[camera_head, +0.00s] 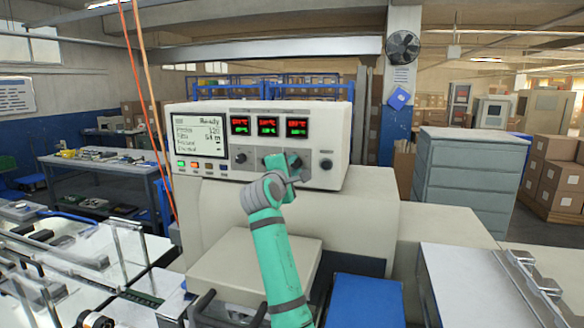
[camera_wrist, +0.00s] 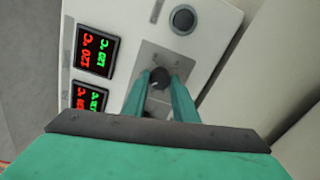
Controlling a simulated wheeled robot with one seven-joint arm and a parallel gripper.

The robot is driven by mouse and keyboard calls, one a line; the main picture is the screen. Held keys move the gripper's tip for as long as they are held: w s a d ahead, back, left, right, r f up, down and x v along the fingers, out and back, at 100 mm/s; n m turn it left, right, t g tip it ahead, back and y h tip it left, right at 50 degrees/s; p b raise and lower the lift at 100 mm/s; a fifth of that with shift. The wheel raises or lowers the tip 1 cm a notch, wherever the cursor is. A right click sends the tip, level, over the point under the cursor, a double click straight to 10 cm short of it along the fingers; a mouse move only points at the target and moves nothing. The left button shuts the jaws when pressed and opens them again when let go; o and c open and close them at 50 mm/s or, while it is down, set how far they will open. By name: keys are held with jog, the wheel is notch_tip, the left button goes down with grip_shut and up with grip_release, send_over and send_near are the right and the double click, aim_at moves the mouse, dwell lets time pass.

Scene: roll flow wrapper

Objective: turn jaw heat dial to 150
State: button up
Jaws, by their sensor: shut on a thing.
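The control box (camera_head: 334,172) is cream coloured, with a screen and three small temperature displays on its front. My gripper (camera_head: 284,163) reaches up to the right part of that panel and covers the knob there. In the wrist view my gripper (camera_wrist: 160,88) has its two green fingers on either side of a dark round dial (camera_wrist: 158,77) on a grey plate, shut on it. The dial's pointer and scale are too small to read. The nearest display (camera_wrist: 95,52) appears to show 120 °C in red, with green digits beside it. Labels are not legible.
A dark round knob or button (camera_wrist: 183,19) sits close beside the held dial; it also shows in the head view (camera_head: 326,164). Another knob (camera_head: 240,157) is to the left. A light-coloured cover (camera_head: 255,262) lies below the arm.

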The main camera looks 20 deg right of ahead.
jog(key=m, duration=0.4)
jog(key=shift+f, duration=0.1)
jog(key=m, duration=0.5)
jog(key=shift+m, duration=0.4)
jog(key=m, duration=0.6)
jog(key=shift+a, duration=0.1)
jog(key=shift+m, duration=1.7)
jog(key=o, duration=1)
jog(key=shift+o, duration=0.2)
